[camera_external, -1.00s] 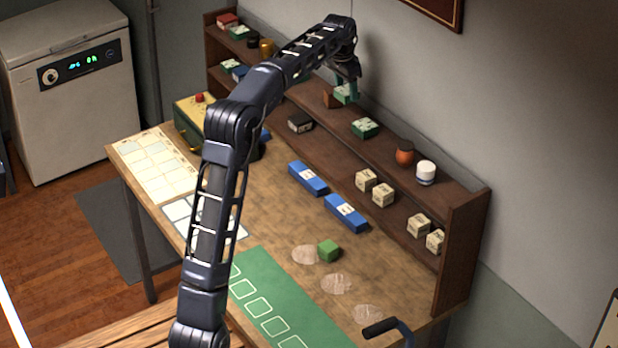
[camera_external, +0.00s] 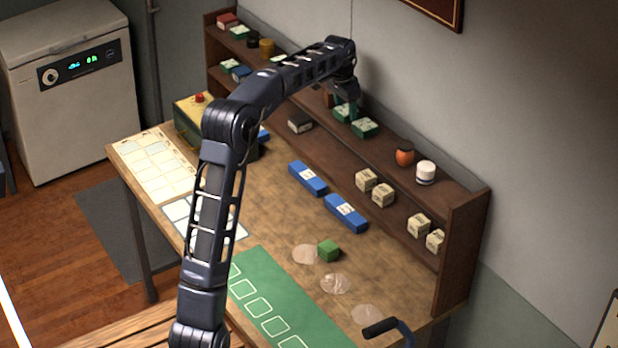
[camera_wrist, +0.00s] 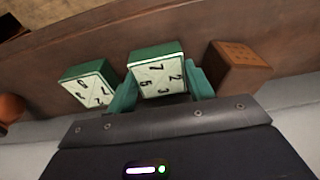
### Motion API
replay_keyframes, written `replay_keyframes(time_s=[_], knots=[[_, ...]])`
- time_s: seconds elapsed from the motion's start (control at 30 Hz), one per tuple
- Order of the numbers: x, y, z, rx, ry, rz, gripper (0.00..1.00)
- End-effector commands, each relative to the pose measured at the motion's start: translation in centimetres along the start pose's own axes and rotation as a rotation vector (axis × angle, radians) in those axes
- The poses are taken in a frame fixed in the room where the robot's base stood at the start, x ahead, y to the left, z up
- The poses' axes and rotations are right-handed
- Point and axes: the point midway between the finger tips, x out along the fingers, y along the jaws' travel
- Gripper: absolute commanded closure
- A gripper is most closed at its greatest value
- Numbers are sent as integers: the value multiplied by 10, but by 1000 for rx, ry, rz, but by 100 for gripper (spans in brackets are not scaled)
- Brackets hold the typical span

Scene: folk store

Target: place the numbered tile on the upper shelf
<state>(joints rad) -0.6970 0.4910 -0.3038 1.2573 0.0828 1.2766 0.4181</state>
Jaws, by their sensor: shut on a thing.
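My gripper (camera_external: 346,104) is at the upper shelf (camera_external: 455,183) of the brown rack. It is shut on a green tile with a white numbered face (camera_wrist: 158,78); the tile also shows in the external view (camera_external: 341,113). The green fingers (camera_wrist: 162,88) clasp it on two sides. The tile is at or just above the shelf board; I cannot tell if it touches. A second green numbered tile (camera_wrist: 90,84) stands close beside it, to the right in the external view (camera_external: 364,127). A brown block (camera_wrist: 238,65) is on the other side of the gripper.
An orange jar (camera_external: 404,157) and a white jar (camera_external: 426,171) stand farther right on the upper shelf. The lower shelf holds several cream blocks (camera_external: 383,194). The wall is close behind the rack.

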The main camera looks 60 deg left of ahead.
Motion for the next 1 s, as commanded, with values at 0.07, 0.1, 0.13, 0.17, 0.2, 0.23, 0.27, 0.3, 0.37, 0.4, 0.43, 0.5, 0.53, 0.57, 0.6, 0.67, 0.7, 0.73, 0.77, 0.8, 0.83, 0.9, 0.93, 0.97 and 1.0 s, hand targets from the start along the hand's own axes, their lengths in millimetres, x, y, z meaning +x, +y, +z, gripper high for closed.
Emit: replay_keyframes(time_s=[0.07, 0.1, 0.13, 0.17, 0.2, 0.23, 0.27, 0.3, 0.37, 0.4, 0.43, 0.5, 0.53, 0.57, 0.6, 0.67, 0.7, 0.73, 0.77, 0.8, 0.83, 0.9, 0.93, 0.97, 1.0], knots=[[2, 0, 0, 0, -1, 0, 46], [2, 0, 0, 0, 0, 0, 39], [2, 0, 0, 0, 0, 0, 39], [2, 0, 0, 0, 0, 0, 39], [2, 0, 0, 0, 0, 0, 39], [2, 0, 0, 0, 0, 0, 39], [2, 0, 0, 0, 0, 0, 39], [2, 0, 0, 0, 0, 0, 39], [1, 0, 0, 0, 0, 0, 39], [1, 0, 0, 0, 0, 0, 39], [0, 0, 0, 0, 0, 0, 39], [-4, 0, 0, 0, 1, 0, 39], [-7, 0, 0, 0, 1, -1, 39], [-11, 0, 0, 0, 1, -1, 39], [-16, 0, -1, 0, 1, -1, 39], [-26, 0, -1, 0, 2, -2, 39], [-34, 0, -1, 0, 1, -1, 39], [-40, 0, -1, -1, 2, -1, 39], [-46, 0, -1, -1, 3, -1, 39], [-54, 0, -1, -1, 1, 0, 39], [-60, 0, -1, 0, 2, -1, 39], [-73, 0, -1, 0, 2, 0, 39], [-79, 0, -1, 0, 2, -1, 39], [-84, 0, -1, 0, 2, -1, 39], [-90, 0, -1, 0, 1, -1, 39]])
